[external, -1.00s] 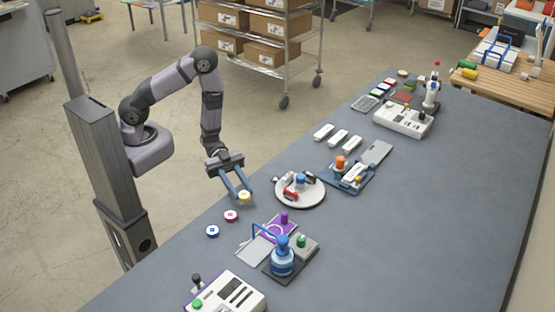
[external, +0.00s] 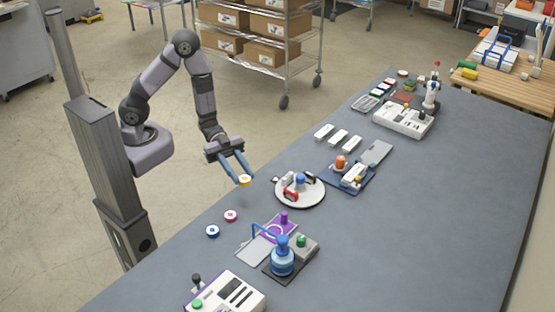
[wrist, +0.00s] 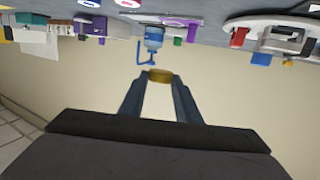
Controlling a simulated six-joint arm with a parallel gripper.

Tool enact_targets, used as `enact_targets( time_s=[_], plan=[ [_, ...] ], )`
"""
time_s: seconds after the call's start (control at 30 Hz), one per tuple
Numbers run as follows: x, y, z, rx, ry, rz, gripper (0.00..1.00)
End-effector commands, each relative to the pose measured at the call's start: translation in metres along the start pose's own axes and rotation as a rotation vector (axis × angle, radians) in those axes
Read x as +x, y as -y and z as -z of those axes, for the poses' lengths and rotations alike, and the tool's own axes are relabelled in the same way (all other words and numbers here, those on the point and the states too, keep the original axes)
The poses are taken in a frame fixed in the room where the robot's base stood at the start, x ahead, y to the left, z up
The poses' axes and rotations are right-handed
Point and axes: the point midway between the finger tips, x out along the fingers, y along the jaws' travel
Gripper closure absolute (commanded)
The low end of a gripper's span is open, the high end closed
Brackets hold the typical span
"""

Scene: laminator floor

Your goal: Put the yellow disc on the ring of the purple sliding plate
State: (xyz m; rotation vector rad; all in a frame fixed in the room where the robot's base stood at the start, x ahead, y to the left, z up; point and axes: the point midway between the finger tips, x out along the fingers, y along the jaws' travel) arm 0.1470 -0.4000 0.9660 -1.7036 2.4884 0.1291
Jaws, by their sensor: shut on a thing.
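The yellow disc (external: 245,180) is between the fingertips of my gripper (external: 243,178), held in the air above the table's near edge. In the wrist view the disc (wrist: 160,75) sits at the tips of the two blue-grey fingers (wrist: 160,85). The purple sliding plate (external: 270,229) lies on the table, lower and nearer the bottom of the external view, with a purple knob (external: 284,217) on it. Its pale ring (external: 275,231) is partly hidden by a blue lever of the blue press. The plate also shows in the wrist view (wrist: 180,21).
The blue press (external: 282,259) with its lever stands beside the plate, with a green knob (external: 301,240) close by. A round white turntable (external: 299,202) is to the right.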

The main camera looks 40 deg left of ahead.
Motion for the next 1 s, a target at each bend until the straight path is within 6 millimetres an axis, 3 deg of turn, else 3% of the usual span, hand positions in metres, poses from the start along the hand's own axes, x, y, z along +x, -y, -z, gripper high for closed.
enact_targets(
  time_s=[0.27,0.47,0.7,0.83,1.0],
  plan=[
    [-0.014,0.071,0.024,-0.041,-0.002,0.294,0.91],
    [-0.053,0.136,0.025,-0.093,0.000,0.607,0.91],
    [-0.154,0.209,-0.006,-0.159,0.002,1.028,0.91],
    [-0.217,0.230,-0.029,-0.188,0.002,1.232,0.91],
    [-0.303,0.237,-0.064,-0.223,0.002,1.473,0.91]
  ],
)
